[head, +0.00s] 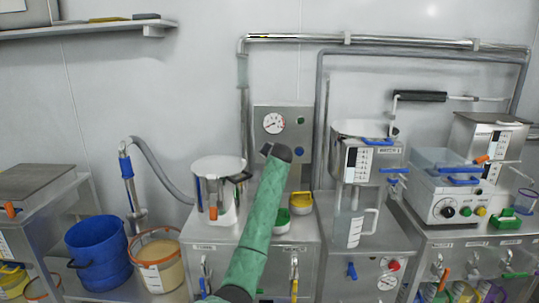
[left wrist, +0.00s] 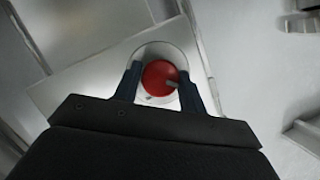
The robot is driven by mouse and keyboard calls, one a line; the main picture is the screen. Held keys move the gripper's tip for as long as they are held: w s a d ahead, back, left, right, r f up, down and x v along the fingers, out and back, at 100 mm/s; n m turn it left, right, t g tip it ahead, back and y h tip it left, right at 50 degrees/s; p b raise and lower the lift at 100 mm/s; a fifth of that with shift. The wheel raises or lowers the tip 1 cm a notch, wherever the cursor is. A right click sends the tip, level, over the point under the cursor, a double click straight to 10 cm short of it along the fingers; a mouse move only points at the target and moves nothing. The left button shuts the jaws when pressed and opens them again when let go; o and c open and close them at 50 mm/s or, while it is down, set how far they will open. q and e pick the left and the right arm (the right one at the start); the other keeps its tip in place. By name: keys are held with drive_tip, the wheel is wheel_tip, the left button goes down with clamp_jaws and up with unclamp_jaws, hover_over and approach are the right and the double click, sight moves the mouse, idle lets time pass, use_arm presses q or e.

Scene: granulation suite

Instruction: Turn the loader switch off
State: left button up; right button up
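The loader switch appears to be the round red knob (left wrist: 160,77) on a pale round base on a metal plate in the left wrist view. A small grey mark on it points to the right. My left gripper (left wrist: 160,72) has one dark finger on each side of the knob. The fingers look spread, and I cannot tell whether they touch it. In the head view my left gripper (head: 276,152), on a green-sleeved arm, is in front of the wall panel (head: 262,112) and hides the knob. My right gripper is not in view.
Blue bucket (head: 97,250) stands at left.

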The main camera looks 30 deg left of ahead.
use_arm(q)
drive_tip(key=o, duration=0.3)
drive_tip(key=shift+o, duration=0.2)
drive_tip(key=shift+d, duration=0.1)
drive_tip(key=v, duration=0.7)
drive_tip(key=shift+s+d+b, duration=0.2)
drive_tip(key=shift+s+b, duration=0.05)
drive_tip(key=shift+b, duration=0.2)
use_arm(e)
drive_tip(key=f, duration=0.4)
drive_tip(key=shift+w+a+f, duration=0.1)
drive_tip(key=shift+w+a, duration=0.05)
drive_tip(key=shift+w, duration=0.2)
use_arm(q)
drive_tip(key=shift+r, duration=0.1)
